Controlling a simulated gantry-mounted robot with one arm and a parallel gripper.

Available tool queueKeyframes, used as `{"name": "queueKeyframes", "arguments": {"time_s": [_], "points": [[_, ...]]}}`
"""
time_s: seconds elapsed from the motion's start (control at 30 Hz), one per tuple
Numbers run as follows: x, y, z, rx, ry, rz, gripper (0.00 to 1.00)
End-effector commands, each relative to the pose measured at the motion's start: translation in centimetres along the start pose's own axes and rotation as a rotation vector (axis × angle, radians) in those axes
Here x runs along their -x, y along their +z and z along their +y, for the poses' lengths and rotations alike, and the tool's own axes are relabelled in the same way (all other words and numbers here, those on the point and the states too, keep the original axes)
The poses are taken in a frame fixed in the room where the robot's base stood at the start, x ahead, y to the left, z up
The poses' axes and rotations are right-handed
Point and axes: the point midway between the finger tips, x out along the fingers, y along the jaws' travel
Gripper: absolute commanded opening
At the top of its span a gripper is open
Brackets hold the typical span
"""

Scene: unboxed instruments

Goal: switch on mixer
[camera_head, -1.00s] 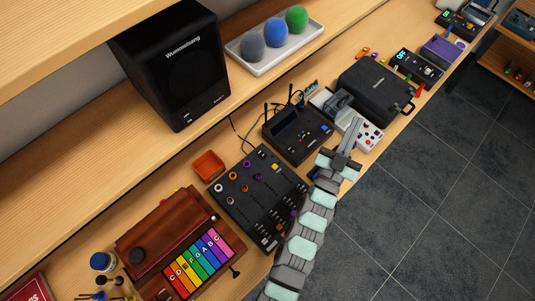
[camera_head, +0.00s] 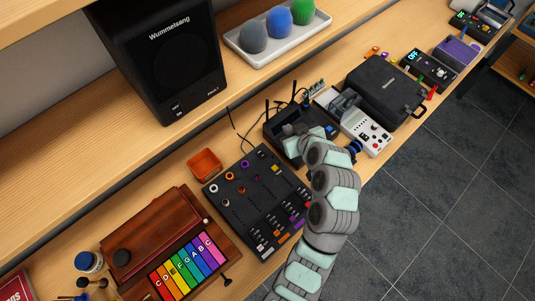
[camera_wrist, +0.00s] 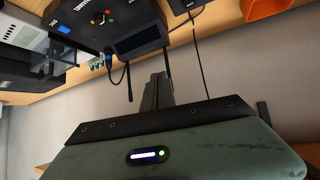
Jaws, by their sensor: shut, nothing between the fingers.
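The mixer (camera_head: 243,205) is a flat black board with coloured knobs and several sliders. It lies on the bench in the middle of the head view, its right edge close to my arm. I cannot tell whether any light on it is lit. A dark corner, probably the mixer's, with a cable shows at the top of the wrist view (camera_wrist: 184,4). My gripper (camera_head: 288,130) is above the black device with antennas, up and right of the mixer, largely hidden by my arm. In the wrist view its fingers (camera_wrist: 158,88) are together and empty, touching nothing visible.
The black antenna device (camera_wrist: 125,18) is close to my fingers, its antennas sticking up. An orange box (camera_head: 205,164) sits behind the mixer, a wooden instrument with coloured keys (camera_head: 190,265) at left. A grey-white device (camera_head: 367,133) and black case (camera_head: 385,93) stand right. The speaker (camera_head: 165,65) is on the shelf.

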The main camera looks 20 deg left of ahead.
Motion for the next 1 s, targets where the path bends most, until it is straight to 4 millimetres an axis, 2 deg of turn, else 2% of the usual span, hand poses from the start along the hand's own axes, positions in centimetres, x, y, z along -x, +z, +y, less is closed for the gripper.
{"name": "queueKeyframes", "arguments": {"time_s": [0.1, 0.3, 0.77, 0.87, 1.0], "points": [[0.5, 1.6, -2.6, 0.080, -0.104, -0.093, 0.00], [1.7, 3.4, -5.0, 0.169, -0.209, -0.195, 0.00], [2.0, 3.8, -5.7, 0.188, -0.237, -0.220, 0.00], [1.5, 3.9, -5.8, 0.187, -0.240, -0.222, 0.00], [-0.2, 4.3, -6.3, 0.187, -0.241, -0.222, 0.00]]}}
